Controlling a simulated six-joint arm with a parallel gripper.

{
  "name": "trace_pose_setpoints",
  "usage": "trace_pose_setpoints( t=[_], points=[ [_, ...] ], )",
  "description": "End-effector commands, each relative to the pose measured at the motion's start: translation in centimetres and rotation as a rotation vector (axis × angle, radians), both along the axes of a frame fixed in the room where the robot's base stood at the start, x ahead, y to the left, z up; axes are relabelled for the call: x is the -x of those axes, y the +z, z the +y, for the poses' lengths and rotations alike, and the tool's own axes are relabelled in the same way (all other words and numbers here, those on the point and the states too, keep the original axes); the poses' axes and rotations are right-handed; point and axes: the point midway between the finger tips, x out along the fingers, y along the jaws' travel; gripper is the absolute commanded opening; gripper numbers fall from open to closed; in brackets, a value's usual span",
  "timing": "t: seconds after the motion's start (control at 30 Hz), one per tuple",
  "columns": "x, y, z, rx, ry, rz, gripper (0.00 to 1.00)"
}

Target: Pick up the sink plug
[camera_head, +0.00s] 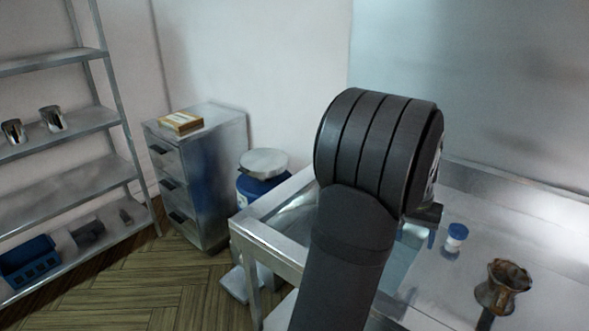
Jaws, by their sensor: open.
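I cannot make out a sink plug in the head view. My dark arm covers the middle of the scene and hides part of the steel sink table (268,243) and its glassy basin. Only a small dark part of my gripper (426,213) shows past the right side of my wrist, above the table. It is open; its fingertips are mostly hidden, and nothing is seen held in it.
A small white jar with a blue lid (456,236) and a brown metal pot (503,287) stand on the table at right. Left are a drawer cabinet (205,180) with a box (181,122), a blue bin (262,187) and a shelf rack (75,183).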

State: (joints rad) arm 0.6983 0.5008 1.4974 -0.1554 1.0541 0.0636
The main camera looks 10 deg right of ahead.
Motion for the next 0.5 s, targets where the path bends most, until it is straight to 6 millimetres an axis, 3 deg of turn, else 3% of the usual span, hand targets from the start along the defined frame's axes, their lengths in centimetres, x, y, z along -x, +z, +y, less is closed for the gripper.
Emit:
trace_pose_setpoints(
  t=[0.27, 0.37, 0.5],
  points=[
    [-0.7, -0.3, 0.4, -0.008, 0.005, -0.016, 0.62],
    [-3.6, -1.6, 2.0, -0.039, 0.019, -0.088, 0.62],
    [-11.1, -4.4, 6.7, -0.118, 0.022, -0.281, 0.62]
  ],
)
